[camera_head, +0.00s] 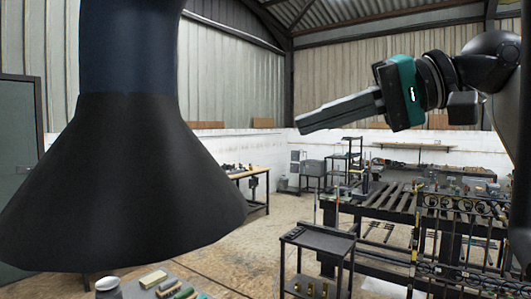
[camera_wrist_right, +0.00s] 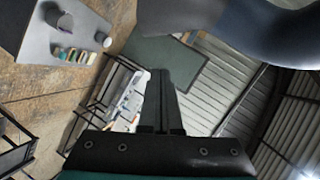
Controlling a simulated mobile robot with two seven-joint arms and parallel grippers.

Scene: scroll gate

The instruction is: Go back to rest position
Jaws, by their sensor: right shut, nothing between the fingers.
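My right gripper (camera_head: 300,124) is raised in the air at the upper right of the head view, pointing left and slightly down. Its dark fingers lie together and hold nothing. In the right wrist view the shut fingers (camera_wrist_right: 160,73) stand in the middle, with a dark green panel beyond them. My left gripper does not show in either view.
A large black cone under a dark blue tube (camera_head: 120,180) fills the left of the head view and hides much behind it. A small tabletop (camera_wrist_right: 40,43) holds a jar and several blocks. A cart (camera_head: 318,240) and racks stand at right. Some floor is clear.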

